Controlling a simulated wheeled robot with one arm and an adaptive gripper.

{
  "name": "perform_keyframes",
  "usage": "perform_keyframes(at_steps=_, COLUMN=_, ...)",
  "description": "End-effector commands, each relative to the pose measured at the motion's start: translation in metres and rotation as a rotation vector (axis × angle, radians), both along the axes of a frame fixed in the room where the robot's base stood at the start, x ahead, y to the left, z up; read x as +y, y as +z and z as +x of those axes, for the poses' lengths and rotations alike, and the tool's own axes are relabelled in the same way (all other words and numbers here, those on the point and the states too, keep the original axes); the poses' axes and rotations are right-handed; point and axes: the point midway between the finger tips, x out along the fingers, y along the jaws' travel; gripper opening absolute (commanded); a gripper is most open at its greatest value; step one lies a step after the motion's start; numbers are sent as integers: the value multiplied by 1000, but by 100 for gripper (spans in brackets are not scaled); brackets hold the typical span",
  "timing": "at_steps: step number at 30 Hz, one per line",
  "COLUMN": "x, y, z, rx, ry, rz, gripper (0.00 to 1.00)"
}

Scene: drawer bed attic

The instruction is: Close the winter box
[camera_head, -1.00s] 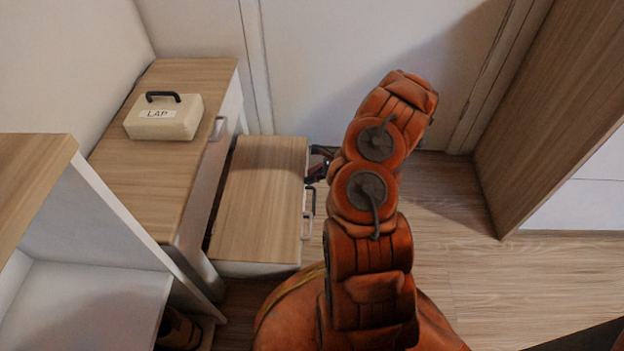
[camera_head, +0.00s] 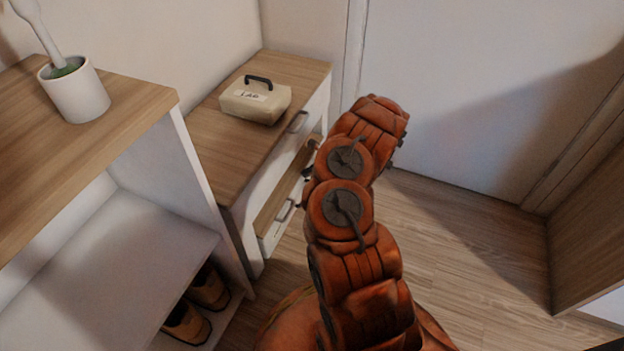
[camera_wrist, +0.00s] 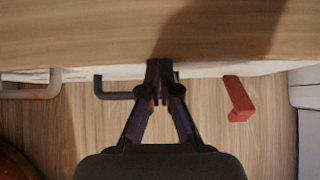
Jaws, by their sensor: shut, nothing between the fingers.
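No winter label is readable on anything. A low wood-topped box (camera_head: 284,190) with a white front sticks out slightly from under the upper drawer of the cabinet at the left. A pale handle (camera_head: 284,211) is on its front. In the wrist view, a wooden top (camera_wrist: 90,35) fills the upper part, with a pale handle (camera_wrist: 30,88), a dark handle (camera_wrist: 115,92) and a red handle (camera_wrist: 238,98) below its white edge. My gripper (camera_wrist: 160,70) is shut and empty, its tips at that edge; contact is unclear. In the head view my arm mostly hides it.
A cream case (camera_head: 255,103) marked LAP sits on the cabinet top (camera_head: 225,150). Clear floor (camera_head: 460,240) lies to the right, before a white door (camera_head: 480,95).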

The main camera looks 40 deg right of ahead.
Motion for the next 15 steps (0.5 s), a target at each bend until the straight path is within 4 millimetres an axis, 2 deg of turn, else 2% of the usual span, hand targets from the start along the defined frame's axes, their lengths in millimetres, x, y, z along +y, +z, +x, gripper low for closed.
perform_keyframes(at_steps=6, x=5, y=-1, z=14, rx=1, ry=-6, rz=-1, gripper=0)
perform_keyframes(at_steps=15, x=9, y=0, z=19, rx=-1, ry=-4, rz=1, gripper=0)
